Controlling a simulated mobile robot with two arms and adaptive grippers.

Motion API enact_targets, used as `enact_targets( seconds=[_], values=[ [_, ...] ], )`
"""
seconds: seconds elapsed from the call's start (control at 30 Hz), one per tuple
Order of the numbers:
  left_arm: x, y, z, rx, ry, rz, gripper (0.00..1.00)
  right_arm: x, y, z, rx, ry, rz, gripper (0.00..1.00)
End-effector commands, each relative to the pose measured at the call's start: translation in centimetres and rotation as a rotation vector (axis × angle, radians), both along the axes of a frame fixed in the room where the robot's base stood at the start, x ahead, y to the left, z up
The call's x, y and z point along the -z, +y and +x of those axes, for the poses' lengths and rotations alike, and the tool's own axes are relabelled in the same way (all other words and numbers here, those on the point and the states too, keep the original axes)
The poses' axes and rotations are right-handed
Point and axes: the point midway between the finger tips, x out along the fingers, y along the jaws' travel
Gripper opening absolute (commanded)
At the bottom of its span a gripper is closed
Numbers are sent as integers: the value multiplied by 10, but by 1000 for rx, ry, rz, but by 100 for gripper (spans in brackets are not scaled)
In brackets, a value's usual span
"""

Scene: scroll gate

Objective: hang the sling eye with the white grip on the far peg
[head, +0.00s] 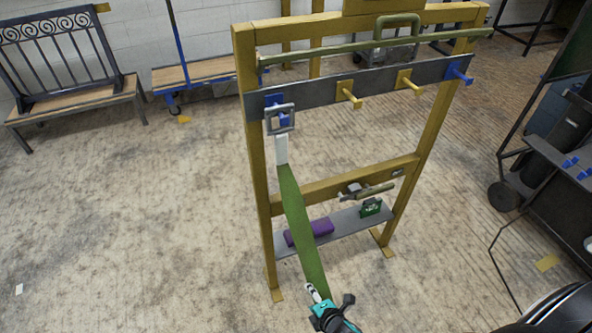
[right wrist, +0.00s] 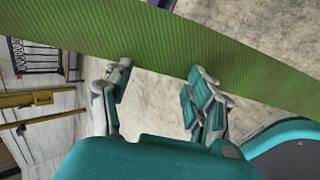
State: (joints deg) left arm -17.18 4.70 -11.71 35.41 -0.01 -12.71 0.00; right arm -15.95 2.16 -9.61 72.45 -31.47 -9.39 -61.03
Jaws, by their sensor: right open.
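The sling is a green strap (head: 303,225) with a white grip (head: 281,150) below a grey square eye (head: 268,122). The strap slants down from there toward my right gripper (head: 329,295). In the right wrist view my right gripper (right wrist: 162,74) is open, with the green strap (right wrist: 150,55) crossing at its fingertips; I cannot tell whether they touch. Another blue peg (head: 458,73) is at the bar's right end. My left gripper is out of view.
The yellow rack (head: 247,110) carries a grey peg bar (head: 320,92) with two yellow pegs (head: 348,94) between the blue ones. A purple block (head: 310,232) lies on its low shelf (head: 345,222). A bench (head: 75,100) stands at left, dark equipment at right.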

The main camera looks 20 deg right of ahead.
Motion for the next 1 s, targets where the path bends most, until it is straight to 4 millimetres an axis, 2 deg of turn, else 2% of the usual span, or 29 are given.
enact_targets(
  seconds=[0.03, 0.1, 0.17, 0.2, 0.3, 0.4, 0.5, 0.6, 0.67, 1.0],
  values=[
    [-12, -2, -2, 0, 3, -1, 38, -45, 3, 25, -89, -89, -107, 58],
    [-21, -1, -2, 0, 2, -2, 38, -97, 6, 54, -209, -206, -279, 58],
    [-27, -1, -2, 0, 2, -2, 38, -143, 8, 74, -294, -301, -435, 58],
    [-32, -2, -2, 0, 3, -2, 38, -174, 9, 86, -342, -360, -542, 58],
    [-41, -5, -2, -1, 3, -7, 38, -245, 10, 107, -431, -483, -806, 58],
    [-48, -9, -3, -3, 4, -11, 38, -305, 10, 119, -480, -571, -1037, 58],
    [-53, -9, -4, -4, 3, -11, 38, -346, 9, 124, -502, -621, -1211, 58],
    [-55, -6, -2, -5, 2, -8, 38, -370, 8, 125, -510, -645, -1317, 58],
    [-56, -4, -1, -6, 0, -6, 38, -378, 8, 126, -513, -651, -1352, 58],
    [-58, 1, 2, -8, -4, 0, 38, -381, 8, 145, -513, -655, -1369, 58]
  ],
)
